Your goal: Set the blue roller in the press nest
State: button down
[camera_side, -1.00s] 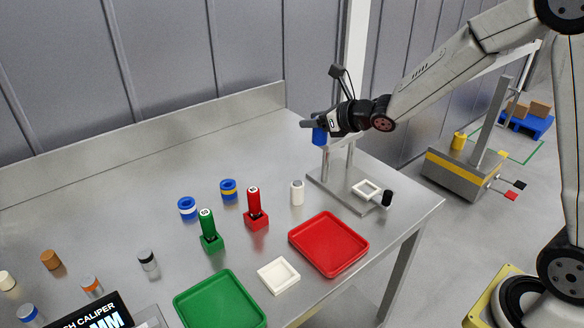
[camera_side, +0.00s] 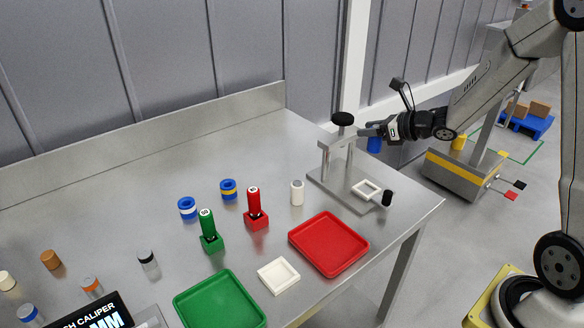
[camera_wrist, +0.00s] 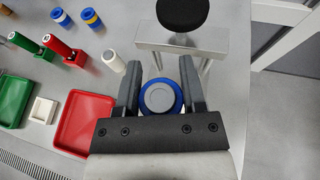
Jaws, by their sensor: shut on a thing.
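The blue roller (camera_side: 374,144) is held in my gripper (camera_side: 372,131), which is shut on it. In the wrist view the roller (camera_wrist: 160,98) shows its round grey end with a blue rim, between the two dark fingers of my gripper (camera_wrist: 160,84). The press (camera_side: 337,143) stands at the table's right end, with a black knob on top and two posts on a grey base. The press nest (camera_side: 379,187) is a white square frame on that base. My gripper is above and behind the nest, to the right of the press head, with the roller apart from the nest.
A black handle (camera_side: 387,198) stands beside the nest. A white roller (camera_side: 297,192), red tray (camera_side: 303,248), green tray (camera_side: 196,299), white square dish (camera_side: 268,278), and red and green gauges (camera_side: 253,202) stand to the left. The back of the table is clear.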

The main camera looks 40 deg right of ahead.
send_over(361, 188)
jog(key=shift+f, duration=2.4)
jog(key=shift+f, duration=2.2)
jog(key=shift+f, duration=0.1)
jog(key=shift+f, duration=1.65)
jog(key=shift+f, duration=0.15)
